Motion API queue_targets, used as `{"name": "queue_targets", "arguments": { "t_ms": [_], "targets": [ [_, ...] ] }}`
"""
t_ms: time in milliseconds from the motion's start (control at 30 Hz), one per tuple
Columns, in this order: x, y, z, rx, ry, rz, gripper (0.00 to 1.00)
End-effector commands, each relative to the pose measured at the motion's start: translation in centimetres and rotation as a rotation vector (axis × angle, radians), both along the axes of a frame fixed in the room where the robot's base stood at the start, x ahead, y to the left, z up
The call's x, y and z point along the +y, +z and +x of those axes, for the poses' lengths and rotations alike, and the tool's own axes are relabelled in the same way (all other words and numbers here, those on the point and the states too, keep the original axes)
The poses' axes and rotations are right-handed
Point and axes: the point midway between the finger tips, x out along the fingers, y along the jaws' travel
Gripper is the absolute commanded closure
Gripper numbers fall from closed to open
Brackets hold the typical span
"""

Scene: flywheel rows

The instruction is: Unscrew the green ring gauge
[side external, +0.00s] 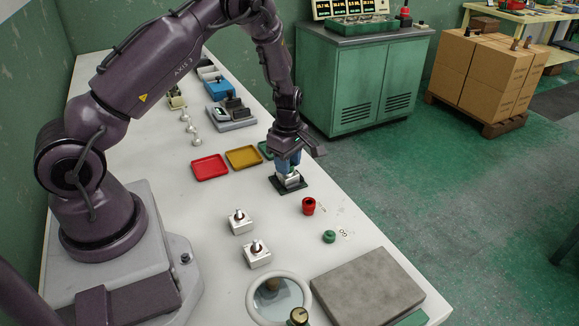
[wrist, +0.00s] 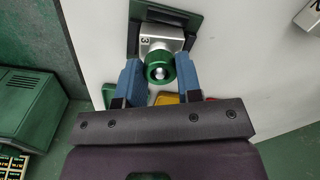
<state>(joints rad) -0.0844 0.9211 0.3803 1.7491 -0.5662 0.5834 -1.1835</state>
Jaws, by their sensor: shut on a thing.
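In the wrist view the green ring gauge (wrist: 160,67) sits on the front of a silver block (wrist: 161,43) marked 3, around a bright metal stud. The block sits in a black fixture (wrist: 190,19), which also shows on the bench in the side view (side external: 290,186). My gripper (side external: 289,166) points down over the block. Its two blue fingers are shut on the ring, one on each side. In the side view the fingers hide the ring. Another green ring-like part (side external: 329,237) lies loose on the bench.
Red (side external: 209,167), yellow (side external: 243,157) and green (side external: 265,149) trays lie left of the fixture. A red cup-like part (side external: 308,206) stands nearby. Two silver blocks with studs (side external: 240,222) (side external: 257,254), a round magnifier (side external: 280,300) and a grey slab (side external: 366,286) are nearer the camera.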

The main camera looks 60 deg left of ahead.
Motion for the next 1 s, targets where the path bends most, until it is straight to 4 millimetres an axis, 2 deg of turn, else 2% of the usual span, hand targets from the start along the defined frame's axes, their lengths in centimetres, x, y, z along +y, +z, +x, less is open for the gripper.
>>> {"name": "queue_targets", "arguments": {
  "t_ms": [333,633,900,933,1000],
  "targets": [
    [0.02,0.08,0.10,-0.003,0.047,0.001,0.96],
    [0.03,0.08,0.09,-0.003,0.430,0.002,0.96],
    [0.03,0.10,0.10,-0.003,0.472,0.001,0.96],
    [0.03,0.10,0.10,-0.003,0.471,0.001,0.63],
    [0.04,0.09,0.08,-0.003,0.471,0.001,0.59]
  ]
}}
